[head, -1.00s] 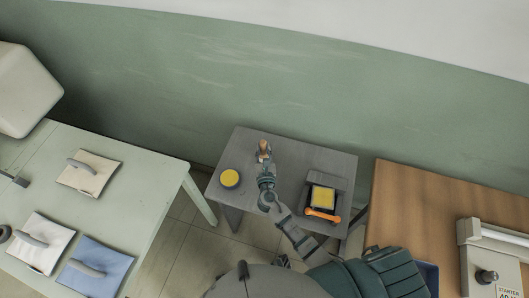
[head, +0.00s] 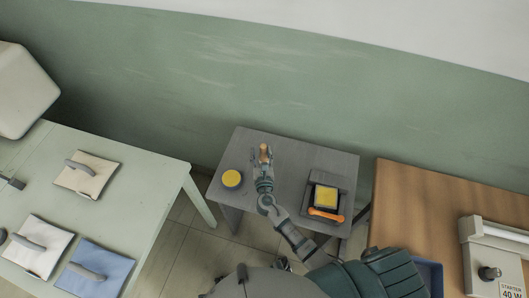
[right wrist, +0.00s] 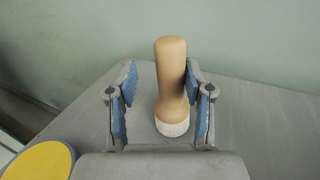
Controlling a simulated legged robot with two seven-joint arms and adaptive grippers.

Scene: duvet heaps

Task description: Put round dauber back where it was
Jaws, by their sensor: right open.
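The round dauber (right wrist: 172,85) has a tan handle and a pale speckled round foot. It stands upright on the grey table (head: 300,150), near the back edge; its handle (head: 264,149) also shows in the head view. My right gripper (right wrist: 160,88) is open, with one blue-padded finger on each side of the dauber. The right finger is very close to the handle, and I cannot tell if it touches. In the head view my right gripper (head: 265,160) is small and partly covers the dauber. My left gripper is not in view.
A round yellow pad (head: 232,178) lies left of the gripper on the grey table. A dark tray with a square yellow pad (head: 326,196) and an orange-handled tool (head: 326,215) is to the right. A pale table (head: 150,165) and a wooden table (head: 420,200) flank it.

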